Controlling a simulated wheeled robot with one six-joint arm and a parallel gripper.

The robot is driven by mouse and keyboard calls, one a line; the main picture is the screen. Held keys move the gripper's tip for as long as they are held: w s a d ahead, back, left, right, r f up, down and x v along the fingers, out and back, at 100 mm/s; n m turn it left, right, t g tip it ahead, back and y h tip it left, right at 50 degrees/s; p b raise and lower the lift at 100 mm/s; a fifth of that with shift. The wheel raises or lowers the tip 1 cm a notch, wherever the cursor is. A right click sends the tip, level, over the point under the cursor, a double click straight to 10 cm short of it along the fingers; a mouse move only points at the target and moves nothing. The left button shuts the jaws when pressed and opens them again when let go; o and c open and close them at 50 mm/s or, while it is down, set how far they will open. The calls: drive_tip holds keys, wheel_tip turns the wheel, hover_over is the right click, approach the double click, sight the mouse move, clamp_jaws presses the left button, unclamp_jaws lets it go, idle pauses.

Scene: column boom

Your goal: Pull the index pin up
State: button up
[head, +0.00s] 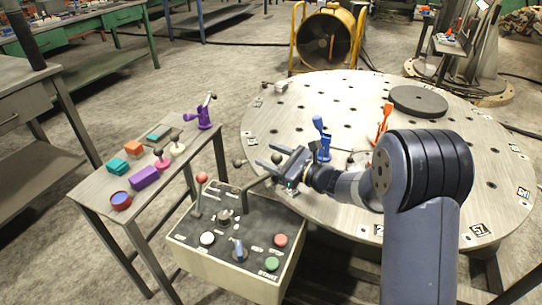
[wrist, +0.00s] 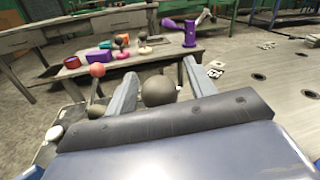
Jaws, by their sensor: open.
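A dark round ball knob (wrist: 158,90), which looks like the top of the index pin, shows between the fingers in the wrist view. In the head view a dark knob (head: 277,158) also shows between the fingers, by the left edge of the round table. Its shaft is hidden. My gripper (head: 264,154) is open, with one finger on each side of the knob. In the wrist view my gripper (wrist: 158,88) has a gap between the left finger and the knob.
A control box (head: 235,262) with a red-ball lever (head: 202,177) and buttons stands below my gripper. The round table (head: 350,95) carries a blue clamp (head: 321,138), an orange clamp (head: 384,120) and a dark disc (head: 419,101). A side bench (head: 100,190) holds coloured parts.

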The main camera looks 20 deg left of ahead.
drive_tip(key=shift+a, duration=0.1)
drive_tip(key=shift+c, duration=0.4)
clamp_jaws()
